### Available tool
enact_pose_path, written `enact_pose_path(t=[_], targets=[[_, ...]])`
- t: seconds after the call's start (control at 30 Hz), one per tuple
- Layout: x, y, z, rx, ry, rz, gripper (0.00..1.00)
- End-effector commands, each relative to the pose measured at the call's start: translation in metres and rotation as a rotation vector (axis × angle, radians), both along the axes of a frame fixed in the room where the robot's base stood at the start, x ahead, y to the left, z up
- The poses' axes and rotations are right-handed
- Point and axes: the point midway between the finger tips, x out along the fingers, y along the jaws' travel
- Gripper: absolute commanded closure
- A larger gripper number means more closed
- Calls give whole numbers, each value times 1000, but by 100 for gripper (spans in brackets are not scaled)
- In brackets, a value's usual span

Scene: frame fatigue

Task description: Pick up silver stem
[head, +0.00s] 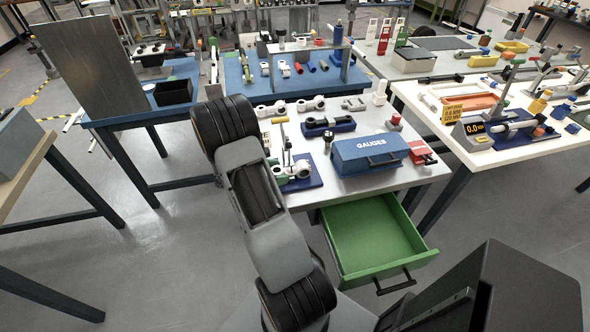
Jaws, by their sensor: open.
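Several small pale or silver parts lie on the grey-topped table. One silver-white part with rounded ends (270,109) lies near its back left edge, and a similar one (311,104) lies to its right. A greyer metal part (353,104) lies further right. Any of these may be the silver stem; I cannot tell which at this size. My arm rises from the bottom of the head view to a black joint near the table's left edge. My gripper does not show in this view.
A blue GAUGES box (368,156) stands at the table's front, above an open, empty green drawer (373,238). A blue-based fixture (296,176) stands beside my arm. A blue table (310,82) adjoins behind; a white table (500,150) stands right. Floor at left is clear.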

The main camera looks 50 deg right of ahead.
Motion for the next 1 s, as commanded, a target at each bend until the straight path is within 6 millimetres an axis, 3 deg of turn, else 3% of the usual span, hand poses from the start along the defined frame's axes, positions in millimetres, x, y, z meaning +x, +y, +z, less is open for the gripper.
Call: enact_pose_path(t=[0.3, 0.8, 1.0], targets=[[-1, -3, -1, 0, 0, 1, 32], [-1, -2, -1, 0, 0, 0, 78], [-1, -2, -1, 0, 0, 0, 79]])
